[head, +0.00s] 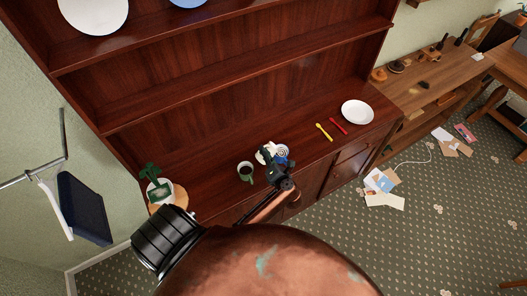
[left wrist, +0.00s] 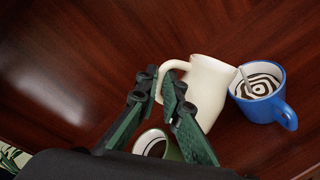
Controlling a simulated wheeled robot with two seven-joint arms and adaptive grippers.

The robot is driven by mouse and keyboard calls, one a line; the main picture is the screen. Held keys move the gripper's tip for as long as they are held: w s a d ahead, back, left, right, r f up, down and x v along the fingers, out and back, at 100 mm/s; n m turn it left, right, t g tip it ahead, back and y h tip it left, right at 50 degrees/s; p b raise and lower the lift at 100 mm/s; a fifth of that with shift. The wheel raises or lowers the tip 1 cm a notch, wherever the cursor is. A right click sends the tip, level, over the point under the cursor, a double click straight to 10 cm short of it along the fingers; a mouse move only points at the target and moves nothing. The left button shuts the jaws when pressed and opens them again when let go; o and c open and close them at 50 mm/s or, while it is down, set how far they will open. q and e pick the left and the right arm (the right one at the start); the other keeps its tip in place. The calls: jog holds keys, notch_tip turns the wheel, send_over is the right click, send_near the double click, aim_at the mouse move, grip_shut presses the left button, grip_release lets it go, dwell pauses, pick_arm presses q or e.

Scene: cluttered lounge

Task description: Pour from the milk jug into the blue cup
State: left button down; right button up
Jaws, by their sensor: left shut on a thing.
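The cream milk jug (left wrist: 212,88) is in the middle of the left wrist view, beside the blue cup (left wrist: 262,98). The jug's handle lies between the fingertips of my left gripper (left wrist: 164,92), which is shut on it. The cup shows dark and white rings inside. A thin pale streak crosses its rim near the jug; I cannot tell what it is. In the head view, the jug (head: 264,154) and blue cup (head: 283,151) are on or just above the sideboard, partly behind my left gripper (head: 273,168). The jug's exact tilt is unclear. My right gripper is not seen.
A dark green mug (head: 245,171) stands left of the jug, close to my gripper. Yellow (head: 323,132) and red (head: 339,126) utensils and a white plate (head: 357,112) lie to the right. A potted plant (head: 158,187) is at left. Shelves rise behind the sideboard.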

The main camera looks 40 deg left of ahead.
aim_at(260, 161)
pick_arm(q)
jog(key=shift+w+r, duration=0.1)
jog(key=shift+r, duration=0.1)
jog(key=b, duration=0.1)
jog(key=s+f+n+b, duration=0.1)
jog(key=f+n+b, duration=0.1)
jog(key=b, duration=0.1)
jog(key=shift+s+a+f+t, duration=0.1)
jog(key=shift+s+a+t, duration=0.05)
jog(key=shift+a+t, duration=0.15)
jog(key=shift+s+b, duration=0.1)
jog(key=shift+b, duration=0.25)
jog(key=shift+n, duration=0.4)
jog(key=shift+r, duration=0.2)
jog(key=b, duration=0.1)
jog(key=f+n+b, duration=0.1)
jog(key=b, duration=0.1)
jog(key=f+n+b, duration=0.1)
jog(key=b, duration=0.1)
jog(key=shift+s+a+f+t, duration=0.1)
jog(key=shift+s+f+t, duration=0.1)
jog(key=shift+s+t, duration=0.1)
jog(key=shift+n+b, duration=0.5)
jog(key=shift+b, duration=0.05)
jog(key=shift+r, duration=0.2)
